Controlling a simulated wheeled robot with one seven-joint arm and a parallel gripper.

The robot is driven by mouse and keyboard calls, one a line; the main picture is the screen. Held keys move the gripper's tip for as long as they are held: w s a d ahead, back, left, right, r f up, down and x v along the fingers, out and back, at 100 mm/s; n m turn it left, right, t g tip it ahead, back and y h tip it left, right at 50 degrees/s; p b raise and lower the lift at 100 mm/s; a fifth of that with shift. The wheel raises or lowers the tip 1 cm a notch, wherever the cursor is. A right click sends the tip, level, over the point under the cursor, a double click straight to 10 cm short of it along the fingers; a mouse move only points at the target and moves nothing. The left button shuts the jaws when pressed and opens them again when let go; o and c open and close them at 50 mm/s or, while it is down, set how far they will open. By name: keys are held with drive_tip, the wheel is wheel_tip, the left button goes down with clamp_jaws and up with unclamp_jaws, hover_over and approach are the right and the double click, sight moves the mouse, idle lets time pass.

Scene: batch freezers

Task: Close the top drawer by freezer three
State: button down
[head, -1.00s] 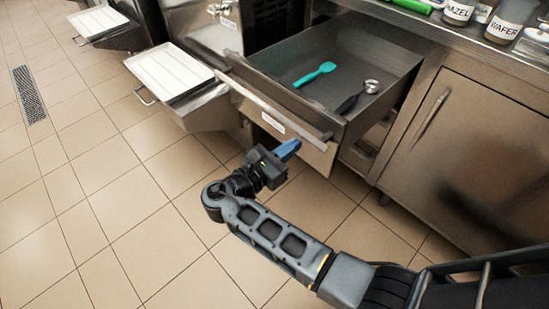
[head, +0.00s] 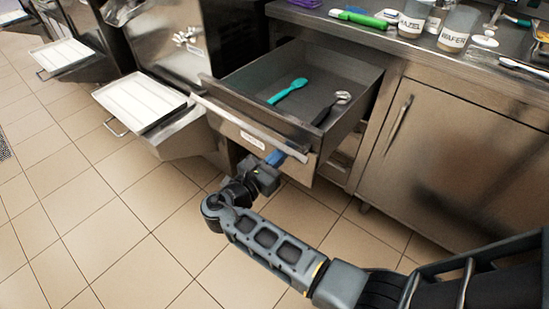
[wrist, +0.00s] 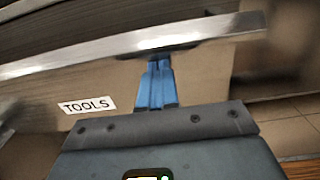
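The top drawer (head: 270,142) is pulled open from under the counter, with a teal spatula (head: 288,91) and a metal scoop with a dark handle (head: 333,107) inside. Its front carries a "TOOLS" label, clear in the wrist view (wrist: 87,105), and a metal lip along the top edge (wrist: 130,45). My gripper (head: 276,158) is at the drawer front, right of the label. In the wrist view the blue fingers (wrist: 156,82) are close together, with their tips at the underside of the lip. I cannot tell whether they touch it, and nothing shows held between them.
A white tray (head: 140,100) on a freezer shelf juts out left of the drawer, and another tray (head: 62,56) is farther left. A closed cabinet door (head: 450,140) stands to the right. Labelled jars (head: 412,22) stand on the counter. The tiled floor in front is clear.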

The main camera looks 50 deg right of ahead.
drive_tip(key=d+p, duration=0.1)
drive_tip(key=d, duration=1.5)
drive_tip(key=shift+w, duration=0.15)
drive_tip(key=d+b, duration=0.2)
drive_tip(key=d, duration=0.5)
drive_tip(key=d+b, duration=0.2)
drive_tip(key=d, duration=0.4)
drive_tip(key=w+d+b, duration=0.1)
drive_tip(key=d+b, duration=0.1)
drive_tip(key=d, duration=0.5)
drive_tip(key=shift+d+f, duration=0.1)
drive_tip(key=shift+d, duration=0.25)
drive_tip(key=shift+d+b, duration=0.35)
drive_tip(key=shift+d, duration=0.1)
drive_tip(key=shift+d+r, duration=0.1)
drive_tip(key=shift+r, duration=0.15)
drive_tip(key=shift+s+d+r, duration=0.1)
